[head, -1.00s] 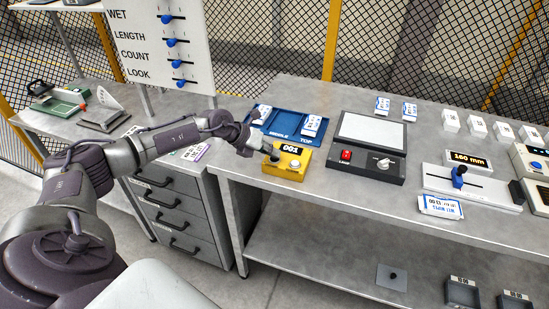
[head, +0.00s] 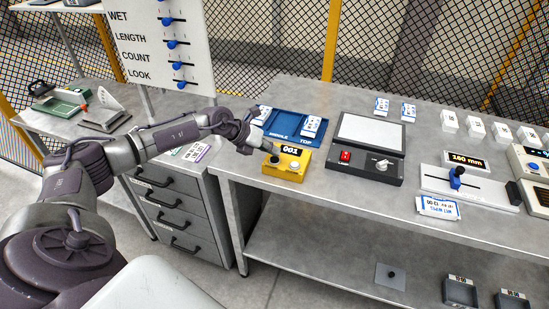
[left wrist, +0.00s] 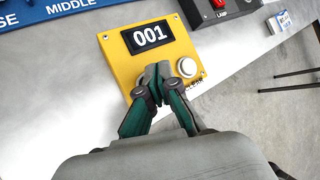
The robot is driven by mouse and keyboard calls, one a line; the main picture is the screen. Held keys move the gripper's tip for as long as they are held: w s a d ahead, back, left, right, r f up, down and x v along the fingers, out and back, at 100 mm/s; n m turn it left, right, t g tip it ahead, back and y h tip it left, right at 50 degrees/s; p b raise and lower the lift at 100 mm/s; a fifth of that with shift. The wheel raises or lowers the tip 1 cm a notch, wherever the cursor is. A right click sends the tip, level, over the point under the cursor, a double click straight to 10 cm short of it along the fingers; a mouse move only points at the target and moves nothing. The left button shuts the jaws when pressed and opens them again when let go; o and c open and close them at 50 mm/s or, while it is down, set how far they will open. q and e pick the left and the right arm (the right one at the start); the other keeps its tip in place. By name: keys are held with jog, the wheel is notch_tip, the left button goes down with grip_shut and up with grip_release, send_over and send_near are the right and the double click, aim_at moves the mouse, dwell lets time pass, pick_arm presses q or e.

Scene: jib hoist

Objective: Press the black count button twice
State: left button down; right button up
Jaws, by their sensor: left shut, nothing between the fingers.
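The yellow counter box (head: 289,167) sits at the front left edge of the workbench, and its display (head: 290,150) reads 001. In the left wrist view the display (left wrist: 150,36) also reads 001, with a round white button (left wrist: 187,67) at the box's right. A dark round spot (head: 274,160) on the box in the head view looks like the black count button; in the wrist view the fingers cover it. My left gripper (head: 265,149) is shut and empty, its fingertips (left wrist: 158,72) over the box's front part. Contact cannot be made out. My right gripper is out of view.
A blue tray (head: 290,125) with cards lies just behind the box. A lamp panel (head: 367,170) with a red switch stands to its right. A slider unit (head: 470,187) is farther right. A drawer cabinet (head: 185,213) stands below my left arm.

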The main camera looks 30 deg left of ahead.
aim_at(272, 159)
pick_arm(q)
jog(key=shift+r, duration=0.15)
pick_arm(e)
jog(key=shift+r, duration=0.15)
pick_arm(q)
notch_tip(272, 159, up, 5)
jog(key=p, duration=0.4)
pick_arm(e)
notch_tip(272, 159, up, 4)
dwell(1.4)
